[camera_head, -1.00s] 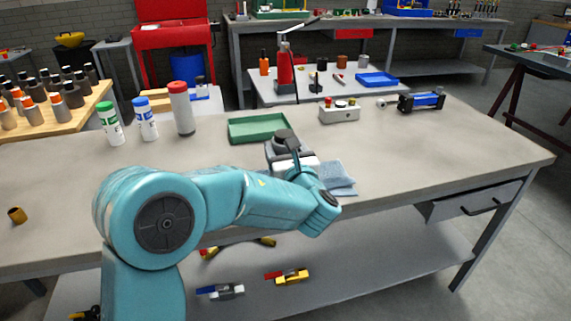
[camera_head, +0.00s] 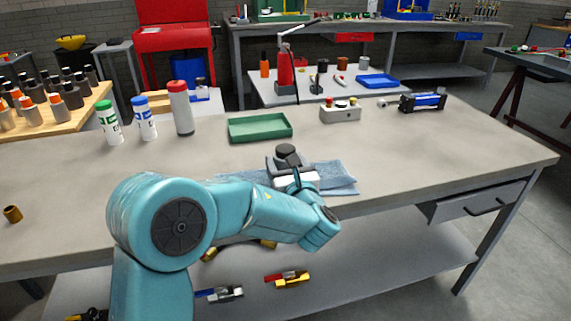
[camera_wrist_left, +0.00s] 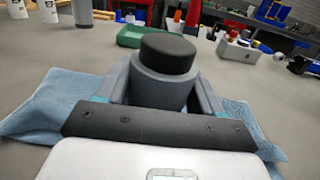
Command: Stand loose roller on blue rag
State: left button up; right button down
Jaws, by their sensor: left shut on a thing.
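The loose roller (camera_wrist_left: 165,72) is a grey cylinder with a black top. It stands upright between the fingers of my left gripper (camera_wrist_left: 163,95), which is shut on it. In the head view the roller (camera_head: 287,152) shows its dark top above the gripper. The blue rag (camera_head: 340,178) lies flat near the front edge of the bench, under and around the gripper. In the left wrist view the rag (camera_wrist_left: 45,108) shows on both sides of the fingers. The roller's lower end is hidden, so I cannot tell whether it touches the rag. My right gripper is not in view.
A green tray (camera_head: 260,128) lies behind the gripper. A grey box with buttons (camera_head: 340,110) and a blue device (camera_head: 422,102) stand farther right. Several bottles (camera_head: 181,108) stand at the left, and a small brass part (camera_head: 12,214) lies far left. The bench right of the rag is clear.

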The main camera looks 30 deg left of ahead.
pick_arm(q)
jog(key=o, duration=1.5)
jog(key=shift+f, duration=0.2)
jog(key=shift+c, duration=0.2)
jog(key=shift+r+p, duration=0.55)
jog(key=shift+r, duration=0.05)
jog(key=shift+s+d+r, duration=0.1)
jog(key=shift+d+r, duration=0.1)
jog(key=v, duration=1.1)
jog(key=shift+s, duration=0.25)
jog(key=shift+d+f, duration=0.15)
